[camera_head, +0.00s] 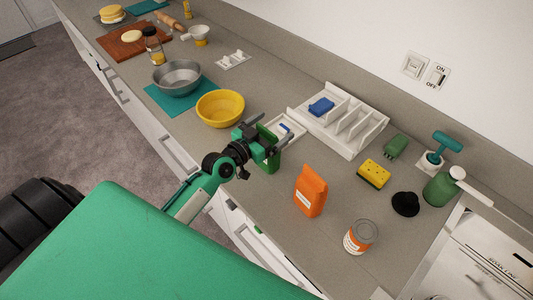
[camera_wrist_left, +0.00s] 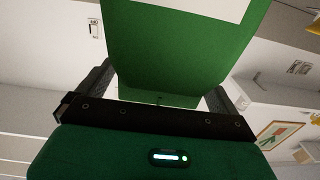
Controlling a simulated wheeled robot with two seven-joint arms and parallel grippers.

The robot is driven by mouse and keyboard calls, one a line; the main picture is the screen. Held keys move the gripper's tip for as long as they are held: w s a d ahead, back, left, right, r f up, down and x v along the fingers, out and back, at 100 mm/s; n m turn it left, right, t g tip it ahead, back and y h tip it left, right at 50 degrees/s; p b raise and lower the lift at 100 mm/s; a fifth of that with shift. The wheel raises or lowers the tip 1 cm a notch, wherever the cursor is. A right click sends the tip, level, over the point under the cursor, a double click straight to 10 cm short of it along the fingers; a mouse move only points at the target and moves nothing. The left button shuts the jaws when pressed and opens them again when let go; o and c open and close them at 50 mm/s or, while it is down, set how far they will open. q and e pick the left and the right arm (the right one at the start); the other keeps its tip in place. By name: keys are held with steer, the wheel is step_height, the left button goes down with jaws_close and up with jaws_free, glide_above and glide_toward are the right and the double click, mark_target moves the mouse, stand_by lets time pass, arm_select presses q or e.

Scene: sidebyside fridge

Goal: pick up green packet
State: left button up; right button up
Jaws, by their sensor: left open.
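The green packet (camera_wrist_left: 180,50) fills the upper middle of the left wrist view, with part of a white label at the top edge. It stands between the two dark fingers of my left gripper (camera_wrist_left: 160,88), which is open around it. A narrow gap shows beside the packet near the fingers; I cannot tell whether either finger touches it. In the head view the green packet (camera_head: 269,164) is on the counter, partly hidden by my left gripper (camera_head: 273,128). My right gripper is not in view.
An orange packet (camera_head: 311,191) and a can (camera_head: 360,236) stand to the right on the counter. A yellow bowl (camera_head: 220,107) is to the left. Behind are a small white tray (camera_head: 298,136) and a white divided organizer (camera_head: 370,138). A sponge (camera_head: 374,173) lies farther right.

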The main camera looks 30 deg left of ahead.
arm_select(q)
steer(key=c, duration=1.4)
steer(key=shift+c, duration=1.1)
steer(key=shift+r, duration=0.1)
